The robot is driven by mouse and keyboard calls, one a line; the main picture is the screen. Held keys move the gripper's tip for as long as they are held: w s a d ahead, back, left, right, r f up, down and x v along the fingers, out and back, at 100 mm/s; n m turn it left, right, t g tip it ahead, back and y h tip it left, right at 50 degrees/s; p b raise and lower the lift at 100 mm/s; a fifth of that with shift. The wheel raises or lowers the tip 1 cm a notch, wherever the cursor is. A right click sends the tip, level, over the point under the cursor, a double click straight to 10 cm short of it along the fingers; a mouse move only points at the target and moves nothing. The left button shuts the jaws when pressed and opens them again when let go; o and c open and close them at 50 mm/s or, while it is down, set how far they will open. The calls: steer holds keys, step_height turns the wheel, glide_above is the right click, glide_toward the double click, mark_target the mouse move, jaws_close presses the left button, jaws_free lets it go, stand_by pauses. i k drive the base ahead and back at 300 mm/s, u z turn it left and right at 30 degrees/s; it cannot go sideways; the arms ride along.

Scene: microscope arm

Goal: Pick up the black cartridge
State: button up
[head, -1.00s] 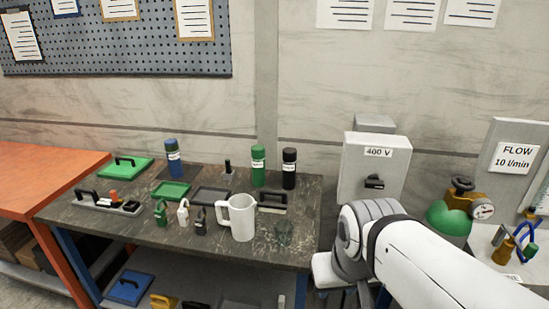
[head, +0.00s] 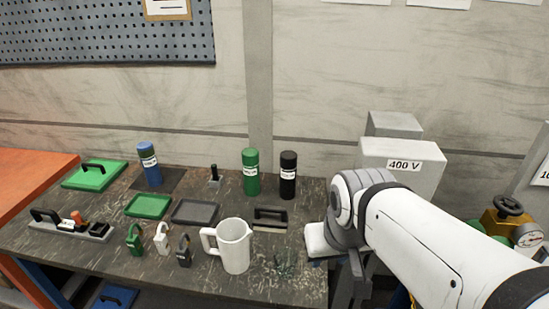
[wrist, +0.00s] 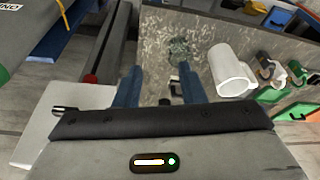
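The black cartridge (head: 288,175) is an upright black cylinder with a white label band at the back right of the dark worktable (head: 110,255). It stands right of a green cylinder (head: 250,172) of like shape. I cannot make it out in the wrist view. My gripper (wrist: 160,88) shows there as two blue fingers spread apart, with nothing clearly held between them. In the head view my white arm is at the right, its wrist by the table's right edge, in front and right of the cartridge; the fingers are hidden.
A black-handled tool (head: 270,217) lies in front of the cartridge. A white mug (head: 234,246) and a clear glass (head: 285,264) stand nearer the front edge. A blue cylinder (head: 150,165) stands left. A grey 400 V box (head: 400,165) rises right of the table.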

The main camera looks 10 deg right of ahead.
mark_target(287, 159)
steer(key=u, duration=1.6)
steer(key=k, duration=0.9)
steer(key=z, duration=0.9)
steer(key=i, duration=1)
steer(key=z, duration=0.05)
